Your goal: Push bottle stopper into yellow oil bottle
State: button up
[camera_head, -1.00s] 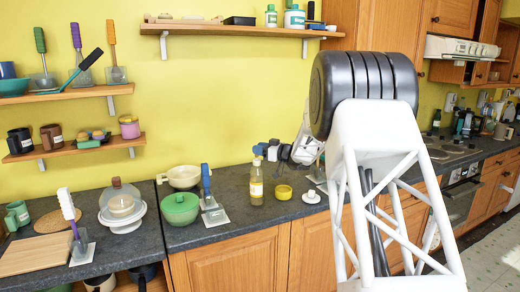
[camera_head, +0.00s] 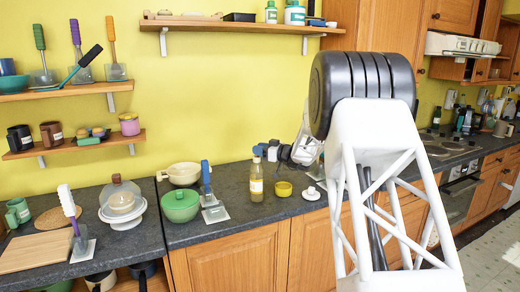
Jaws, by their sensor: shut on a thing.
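The yellow oil bottle (camera_head: 256,184) stands upright on the dark counter, at the middle of the view, with a pale label. My gripper (camera_head: 259,151) is small and dark at the far end of my white arm, right at the top of the bottle's neck. It is shut on the bottle stopper, at the mouth of the bottle. The stopper is mostly hidden by the fingers, and I cannot tell how deep it sits in the neck.
A yellow cup (camera_head: 283,189) and a small white lidded piece (camera_head: 311,193) stand right of the bottle. The counter's front edge is close.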

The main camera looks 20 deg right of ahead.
jog(key=shift+f, duration=0.9)
dwell(0.5)
jog(key=o, duration=1.3)
jog(key=shift+v, duration=2.3)
jog(key=v, duration=0.7)
jog(key=shift+s+d, duration=0.25)
jog(key=shift+r, duration=0.1)
dwell(0.7)
